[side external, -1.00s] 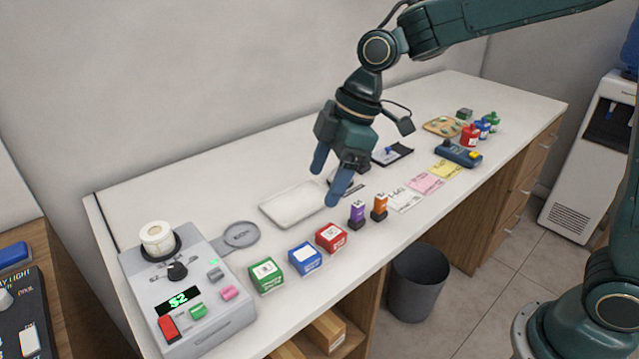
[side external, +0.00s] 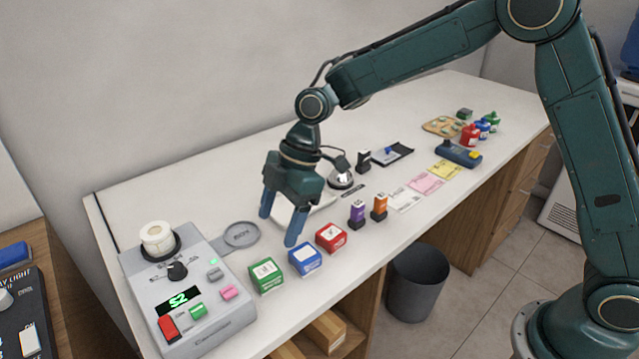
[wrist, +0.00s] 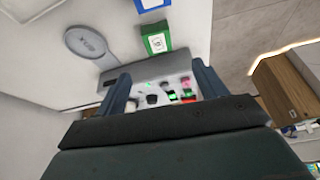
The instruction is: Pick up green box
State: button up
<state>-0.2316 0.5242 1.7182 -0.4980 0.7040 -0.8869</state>
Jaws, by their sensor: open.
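The green box (side external: 266,275) with a white label on top stands on the white counter, just right of the grey machine. In the wrist view the green box (wrist: 156,40) is at the top middle, beyond the fingertips. My gripper (side external: 278,227) is open and empty, with its blue fingers pointing down above the counter, behind and above the blue box (side external: 305,258). In the wrist view the fingers of my gripper (wrist: 162,84) are spread, with the machine's panel between them.
The grey machine (side external: 222,333) with buttons and a white roll stands left of the green box. A red box (side external: 331,237) is right of the blue one. A grey bin (side external: 415,290) stands on the floor.

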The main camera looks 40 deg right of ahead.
aim_at(263, 271)
jog(key=x, duration=0.7)
jog(key=shift+f, duration=0.15)
jog(key=shift+x, duration=2.55)
jog(key=shift+w+d, duration=0.1)
jog(key=shift+d, duration=0.05)
jog(key=c, duration=1.1)
notch_tip(263, 271, up, 20)
